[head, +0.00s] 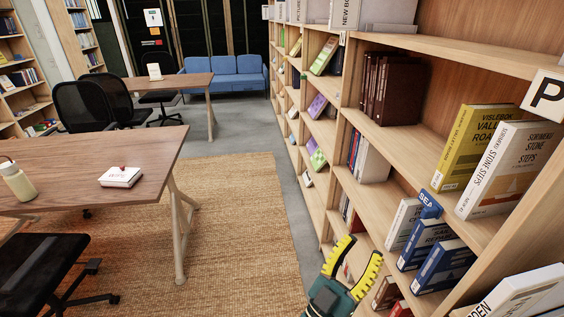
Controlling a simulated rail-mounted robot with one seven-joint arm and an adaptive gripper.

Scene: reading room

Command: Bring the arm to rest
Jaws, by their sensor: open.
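My gripper (354,263) shows at the bottom of the head view, right of the middle. Its two yellow-and-black fingers point up and stand apart, with nothing seen between them. It is in front of the lower shelves of the bookshelf (427,157). Its dark green body is partly cut off by the bottom edge, and the rest of my arm is out of view.
Books lean on the shelves close to my gripper, among them a white book (503,172) and a blue book (443,267). A wooden table (90,160) stands left with a bottle (17,182). The woven rug (235,230) between is clear. A blue sofa (225,73) stands far back.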

